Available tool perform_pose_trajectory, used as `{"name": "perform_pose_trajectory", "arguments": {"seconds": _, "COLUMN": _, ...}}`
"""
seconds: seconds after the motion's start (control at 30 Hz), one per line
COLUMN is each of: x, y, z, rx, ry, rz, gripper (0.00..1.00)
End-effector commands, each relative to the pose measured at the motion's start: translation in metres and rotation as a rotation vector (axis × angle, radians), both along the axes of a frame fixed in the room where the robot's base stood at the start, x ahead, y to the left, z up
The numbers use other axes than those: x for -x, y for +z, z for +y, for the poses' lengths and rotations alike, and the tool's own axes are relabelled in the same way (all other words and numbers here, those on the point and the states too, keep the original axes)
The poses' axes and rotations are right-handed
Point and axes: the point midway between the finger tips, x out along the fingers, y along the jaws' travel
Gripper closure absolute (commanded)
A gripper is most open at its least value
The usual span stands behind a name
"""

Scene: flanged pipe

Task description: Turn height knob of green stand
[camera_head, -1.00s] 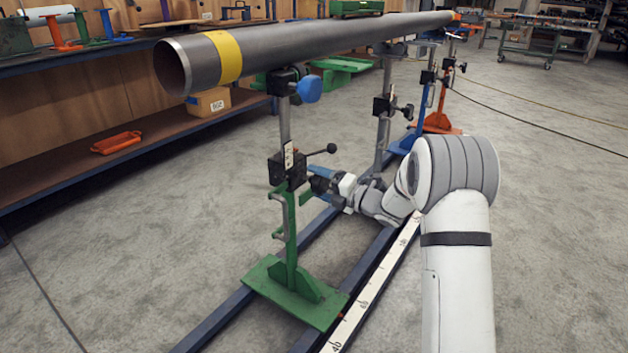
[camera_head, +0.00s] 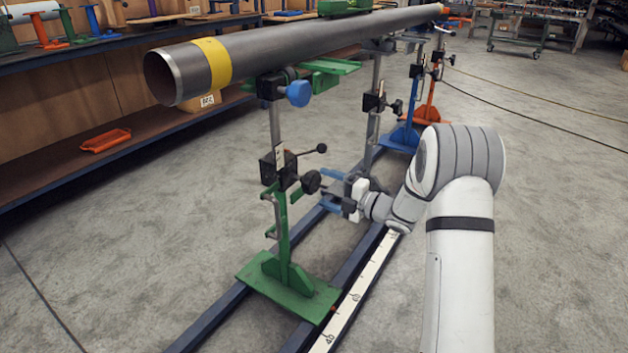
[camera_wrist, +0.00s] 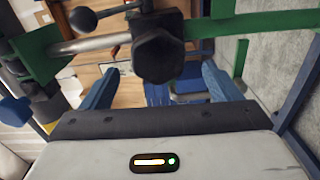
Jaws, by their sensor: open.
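The green stand (camera_head: 284,228) stands upright on dark rails at the near end of the pipe. Its black height knob (camera_head: 311,181) sticks out to the right of the black clamp block. In the wrist view the knob (camera_wrist: 158,54) is large, at the upper middle. My gripper (camera_head: 331,189) is open and empty, to the right of the knob, with its blue fingers pointing at the stand. In the wrist view my gripper (camera_wrist: 158,82) has a finger at each side, below the knob in the picture. The knob appears clear of the fingers.
A grey pipe (camera_head: 300,40) with a yellow band rests on the stands. A black ball lever (camera_head: 321,148) juts out just above the knob, and a blue knob (camera_head: 298,93) sits higher. A blue stand (camera_head: 402,136) and an orange stand (camera_head: 428,115) are behind. Floor at right is open.

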Motion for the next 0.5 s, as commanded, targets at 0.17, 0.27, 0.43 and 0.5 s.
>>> {"name": "perform_pose_trajectory", "arguments": {"seconds": 0.17, "x": -0.0006, "y": 0.0071, "z": -0.0027, "rx": -0.242, "ry": 0.000, "rz": 0.368, "gripper": 0.16}}
{"name": "perform_pose_trajectory", "arguments": {"seconds": 0.27, "x": -0.0005, "y": 0.0071, "z": -0.0039, "rx": -0.386, "ry": -0.001, "rz": 0.584, "gripper": 0.16}}
{"name": "perform_pose_trajectory", "arguments": {"seconds": 0.43, "x": 0.0001, "y": 0.0060, "z": -0.0065, "rx": -0.619, "ry": -0.003, "rz": 0.938, "gripper": 0.16}}
{"name": "perform_pose_trajectory", "arguments": {"seconds": 0.5, "x": 0.0006, "y": 0.0052, "z": -0.0073, "rx": -0.698, "ry": -0.004, "rz": 1.055, "gripper": 0.16}}
